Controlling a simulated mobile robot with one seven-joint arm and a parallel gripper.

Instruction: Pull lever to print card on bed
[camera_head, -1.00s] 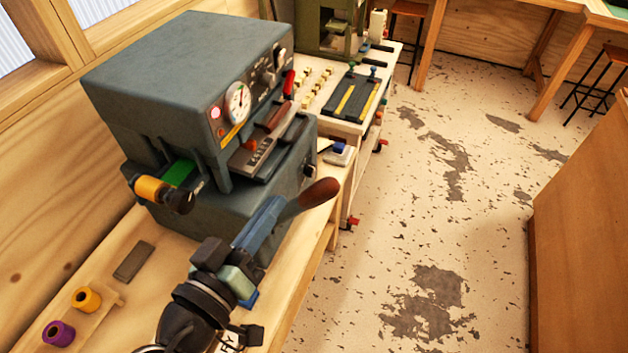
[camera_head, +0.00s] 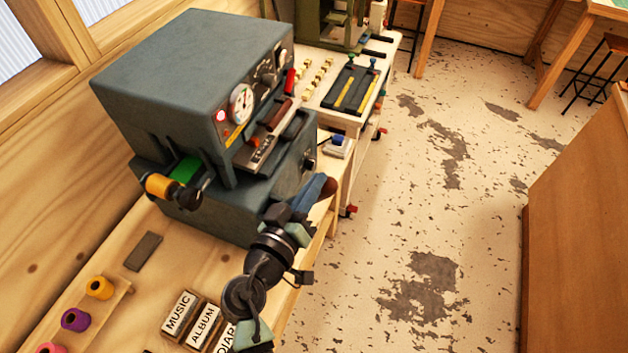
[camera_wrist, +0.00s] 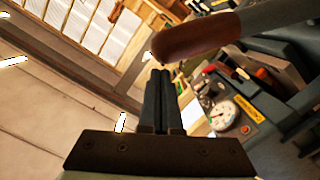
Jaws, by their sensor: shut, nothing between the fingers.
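A blue-grey press (camera_head: 190,70) stands on the wooden bench. Its lever has a brown handle (camera_head: 329,188), partly hidden behind my gripper (camera_head: 318,190) in the head view. In the wrist view the lever's brown handle (camera_wrist: 195,38) and grey arm cross the top, close beyond the fingertips of my gripper (camera_wrist: 160,75). My gripper is shut and empty; whether it touches the handle cannot be told. A green flat piece (camera_head: 186,168) shows under the press's left side, next to a yellow-orange roll (camera_head: 158,186). I cannot tell whether a card lies on the bed.
Purple (camera_head: 75,320) and yellow (camera_head: 100,287) rolls sit at lower left. Label blocks (camera_head: 203,325) reading MUSIC and ALBUM lie on the bench (camera_head: 165,285). A dial gauge (camera_head: 241,103) and a holder with a brown handle (camera_head: 278,113) are on the press front. Open floor lies right.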

